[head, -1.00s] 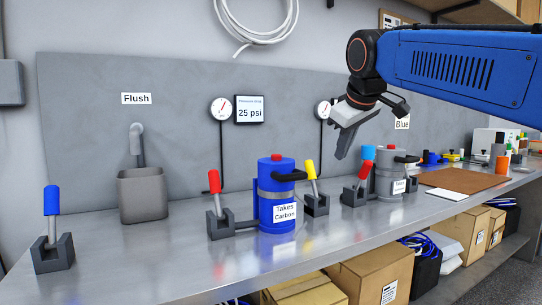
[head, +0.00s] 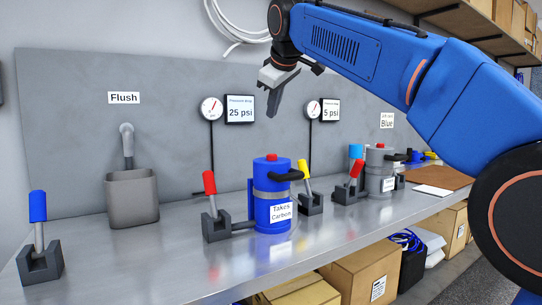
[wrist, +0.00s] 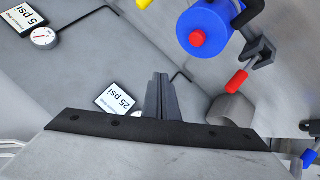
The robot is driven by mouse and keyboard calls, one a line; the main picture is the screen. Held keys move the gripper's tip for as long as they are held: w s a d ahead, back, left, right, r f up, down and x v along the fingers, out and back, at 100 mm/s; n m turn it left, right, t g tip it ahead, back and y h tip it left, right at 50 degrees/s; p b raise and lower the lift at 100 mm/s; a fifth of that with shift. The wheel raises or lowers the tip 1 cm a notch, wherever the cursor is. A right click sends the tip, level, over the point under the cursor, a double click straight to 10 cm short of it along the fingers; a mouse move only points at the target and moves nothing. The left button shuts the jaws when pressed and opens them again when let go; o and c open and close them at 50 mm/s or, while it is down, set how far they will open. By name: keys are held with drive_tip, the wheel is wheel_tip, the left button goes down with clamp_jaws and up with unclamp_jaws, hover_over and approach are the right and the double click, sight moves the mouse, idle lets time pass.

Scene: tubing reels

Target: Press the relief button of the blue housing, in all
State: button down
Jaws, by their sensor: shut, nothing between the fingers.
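The blue housing (head: 266,210) stands upright on the bench, with a "Takes Carbon" label and a black handle at its upper right. Its small red relief button (head: 271,156) is on top; it also shows in the wrist view (wrist: 197,38), at the centre of the blue cap (wrist: 205,28). My gripper (head: 272,110) is shut and empty, in the air above the housing and apart from it. Its closed fingers also show in the wrist view (wrist: 160,85), below and left of the blue cap. Nothing hides the button.
Red-handled (head: 210,188) and yellow-handled (head: 305,172) valves flank the housing. A grey housing (head: 380,172) stands farther right. A blue-handled valve (head: 39,220) and a grey flush basin (head: 132,197) are at left. Gauges and displays (head: 240,109) line the back panel. The bench front is clear.

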sight(273, 155)
drive_tip(key=shift+f, duration=0.1)
drive_tip(key=shift+f, duration=4.35)
drive_tip(key=shift+f, duration=0.2)
drive_tip(key=shift+f, duration=0.2)
drive_tip(key=shift+f, duration=0.5)
drive_tip(key=shift+r, duration=0.95)
drive_tip(key=shift+r, duration=2.5)
